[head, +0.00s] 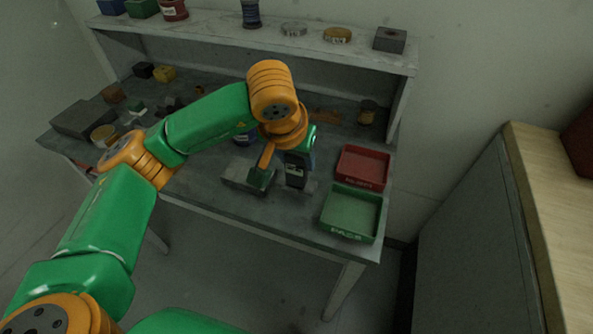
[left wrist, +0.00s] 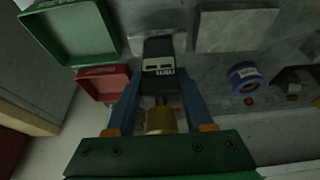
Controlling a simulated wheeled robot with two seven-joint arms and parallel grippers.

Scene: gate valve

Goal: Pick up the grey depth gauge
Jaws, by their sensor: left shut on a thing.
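The depth gauge (head: 295,174) is a dark grey block with a pale label, over the front part of the workbench, left of the green tray. It also shows in the left wrist view (left wrist: 159,66), between my fingers. My left gripper (head: 298,157) reaches down from above. Its two blue fingers (left wrist: 160,78) are shut on the gauge from both sides. A brass-coloured round part (left wrist: 160,121) shows between the fingers, close to the palm. I cannot tell whether the gauge still touches the bench. My right gripper is not in view.
A red tray (head: 363,167) and a green tray (head: 350,213) stand at the bench's right end. A flat grey plate (left wrist: 236,31) lies beside the gauge. A blue round thing (left wrist: 244,77) lies behind. A shelf (head: 240,34) runs along the back; several items crowd the bench's left.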

